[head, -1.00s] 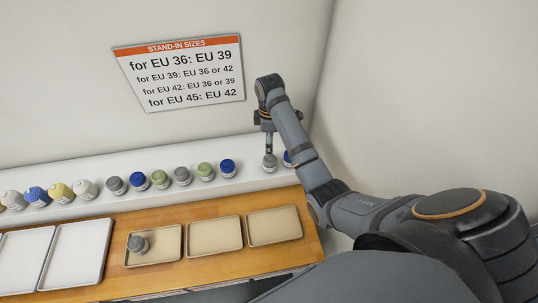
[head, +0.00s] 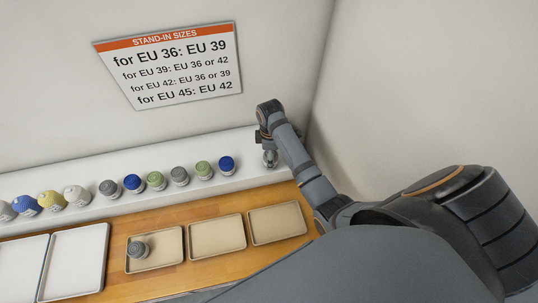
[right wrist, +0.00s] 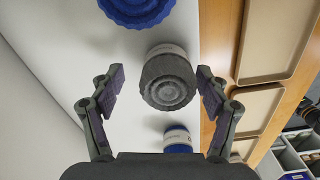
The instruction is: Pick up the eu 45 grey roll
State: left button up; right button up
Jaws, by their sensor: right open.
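A grey roll (right wrist: 167,82) stands on the white shelf between the two fingers of my right gripper (right wrist: 160,90) in the right wrist view. The fingers are open on either side of it, with a visible gap at the left one. In the head view the right gripper (head: 268,146) is low over this roll (head: 270,160), at the right end of the row. Its size label is not readable. Other grey rolls stand on the shelf at the left (head: 109,188) and in the middle (head: 180,176). My left gripper is not in view.
Blue rolls stand on both sides of the grey one, one (right wrist: 137,8) above and one (right wrist: 177,138) below in the right wrist view. A tan tray (head: 165,262) holds another grey roll (head: 138,250). Two tan trays (head: 217,247) (head: 278,236) are empty. A size sign (head: 170,65) hangs above.

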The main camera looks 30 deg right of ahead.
jog(key=shift+s+r, duration=0.3)
jog(key=shift+s, duration=0.3)
jog(key=c, duration=0.6)
jog(key=shift+w, duration=0.1)
jog(key=c, duration=0.7)
